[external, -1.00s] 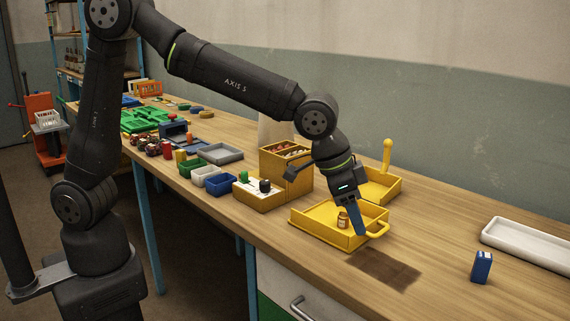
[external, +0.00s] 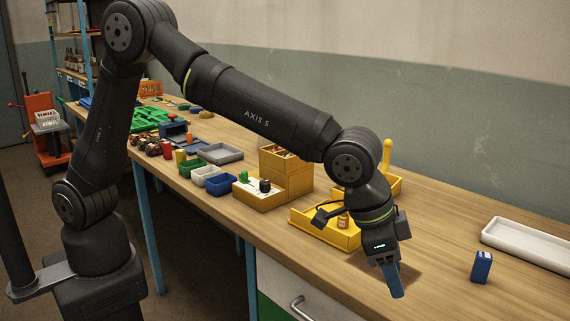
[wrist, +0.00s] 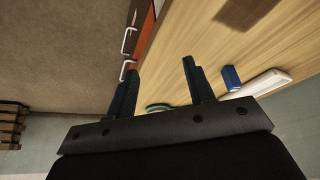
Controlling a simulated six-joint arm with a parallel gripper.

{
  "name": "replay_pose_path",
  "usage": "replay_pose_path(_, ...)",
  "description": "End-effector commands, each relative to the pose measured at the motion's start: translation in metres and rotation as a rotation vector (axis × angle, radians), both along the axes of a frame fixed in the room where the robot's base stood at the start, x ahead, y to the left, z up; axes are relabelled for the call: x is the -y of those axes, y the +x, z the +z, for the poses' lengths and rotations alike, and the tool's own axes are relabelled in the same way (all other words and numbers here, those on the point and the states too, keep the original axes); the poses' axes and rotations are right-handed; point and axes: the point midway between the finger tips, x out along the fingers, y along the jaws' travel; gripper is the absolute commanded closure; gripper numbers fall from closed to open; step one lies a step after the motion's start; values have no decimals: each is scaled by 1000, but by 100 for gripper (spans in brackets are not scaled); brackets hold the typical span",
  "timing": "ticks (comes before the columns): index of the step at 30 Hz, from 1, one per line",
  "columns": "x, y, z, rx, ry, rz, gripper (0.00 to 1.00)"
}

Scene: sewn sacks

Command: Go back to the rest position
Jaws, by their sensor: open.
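My gripper (external: 393,280) hangs over the front edge of the bench, to the right of the yellow tray, with nothing held. In the wrist view my gripper (wrist: 158,90) shows its two blue fingers spread apart with empty space between them. The yellow tray (external: 305,227) stands on the bench behind my wrist, which hides its right part.
A blue box (external: 481,267) stands upright at the right, before a long white tray (external: 525,243). Yellow bins (external: 287,175), small coloured bins (external: 207,177) and a grey tray (external: 220,153) fill the bench to the left. Bare wood lies between wrist and blue box.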

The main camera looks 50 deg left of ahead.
Motion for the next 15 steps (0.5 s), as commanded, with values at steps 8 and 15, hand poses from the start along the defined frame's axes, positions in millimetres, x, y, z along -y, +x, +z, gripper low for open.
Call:
replay_pose_path(8,-3,43,-26,0,0,0,52)
replay_pose_path(15,-4,59,-35,0,-1,-1,52)
